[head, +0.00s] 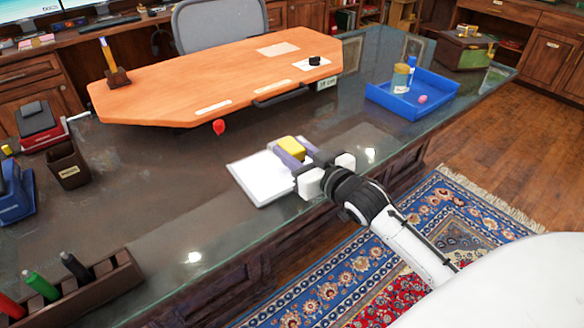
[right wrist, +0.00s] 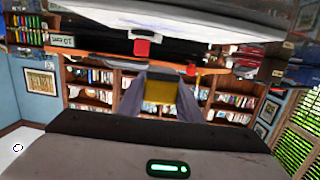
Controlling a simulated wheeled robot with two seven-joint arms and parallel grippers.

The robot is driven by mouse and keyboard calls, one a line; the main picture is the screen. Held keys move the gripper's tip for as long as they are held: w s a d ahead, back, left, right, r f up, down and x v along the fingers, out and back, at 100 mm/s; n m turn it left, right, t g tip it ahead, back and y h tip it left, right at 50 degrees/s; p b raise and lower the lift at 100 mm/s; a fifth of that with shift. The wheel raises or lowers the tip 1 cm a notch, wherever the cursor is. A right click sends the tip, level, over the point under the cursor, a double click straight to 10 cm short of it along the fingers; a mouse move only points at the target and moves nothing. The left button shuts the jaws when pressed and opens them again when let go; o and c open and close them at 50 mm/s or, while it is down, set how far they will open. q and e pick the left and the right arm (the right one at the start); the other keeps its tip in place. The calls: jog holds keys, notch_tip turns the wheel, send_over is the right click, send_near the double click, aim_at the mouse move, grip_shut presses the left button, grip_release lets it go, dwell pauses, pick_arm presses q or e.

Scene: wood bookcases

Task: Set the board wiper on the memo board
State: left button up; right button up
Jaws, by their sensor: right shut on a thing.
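The memo board (head: 258,182) is a white panel lying on the glass desk top near its front edge in the head view. The board wiper (head: 291,145) is a yellow block. My right gripper (head: 294,152) is shut on it, one finger on each side. The wiper appears over the far right part of the board; I cannot tell whether it touches it. In the right wrist view the yellow wiper (right wrist: 159,90) shows between the two grey-purple fingers. The gripper hides part of the board's right side. My left gripper is not in view.
A blue tray (head: 440,92) with a jar and a pink item stands to the right. An orange desk panel (head: 200,85) lies behind, with a red knob (head: 219,127) at its edge. A marker holder (head: 85,290) is at front left. The glass left of the board is clear.

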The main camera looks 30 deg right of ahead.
jog(key=shift+f+b, duration=0.4)
jog(key=shift+f, duration=2.2)
jog(key=shift+f, duration=0.1)
jog(key=o, duration=1)
jog(key=shift+s, duration=0.1)
jog(key=s, duration=0.4)
jog(key=s+r, duration=0.1)
jog(key=s, duration=0.2)
jog(key=s+r, duration=0.1)
jog(key=s, duration=0.3)
jog(key=shift+s+p, duration=0.35)
jog(key=shift+p, duration=0.05)
